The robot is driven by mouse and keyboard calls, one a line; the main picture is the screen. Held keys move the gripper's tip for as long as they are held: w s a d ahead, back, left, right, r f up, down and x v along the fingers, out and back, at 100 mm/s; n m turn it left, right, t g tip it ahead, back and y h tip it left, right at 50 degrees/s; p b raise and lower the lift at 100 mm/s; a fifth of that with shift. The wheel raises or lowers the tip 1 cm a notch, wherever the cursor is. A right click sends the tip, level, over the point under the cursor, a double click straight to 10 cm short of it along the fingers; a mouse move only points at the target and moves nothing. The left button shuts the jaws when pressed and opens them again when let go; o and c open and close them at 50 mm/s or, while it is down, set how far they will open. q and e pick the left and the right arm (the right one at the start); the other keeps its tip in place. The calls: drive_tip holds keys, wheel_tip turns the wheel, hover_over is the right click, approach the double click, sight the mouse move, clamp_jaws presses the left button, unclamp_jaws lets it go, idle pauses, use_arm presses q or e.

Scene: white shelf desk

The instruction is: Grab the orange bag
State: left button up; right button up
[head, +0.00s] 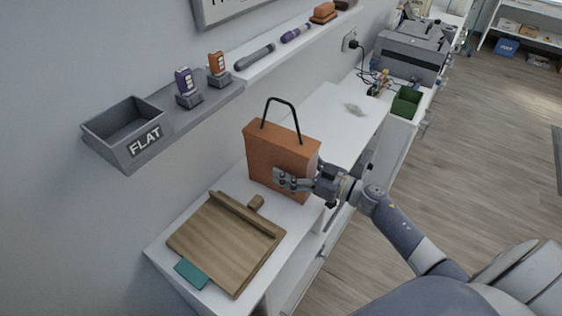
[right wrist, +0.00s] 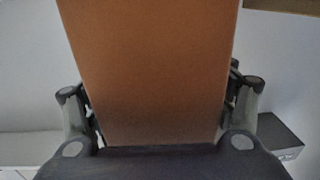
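The orange bag (head: 276,155) stands upright on the white desk, its black loop handle (head: 280,105) pointing up. My right gripper (head: 292,181) is at the bag's near, narrow side, low on its body. In the head view one finger lies along its broad face. In the right wrist view the bag (right wrist: 150,70) fills the middle, with a finger close against each side and no clear gap. The right gripper looks shut on the bag's body, not on the handle. The fingertips are partly hidden by the bag. My left gripper is not in view.
A wooden board (head: 225,243) and a teal piece (head: 192,273) lie on the desk in front of the bag. A wall ledge with a grey "FLAT" bin (head: 124,122) runs along the left. A green box (head: 406,101) and a printer (head: 408,60) stand farther back.

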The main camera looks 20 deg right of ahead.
drive_tip(key=c, duration=0.7)
drive_tip(key=shift+r, duration=0.2)
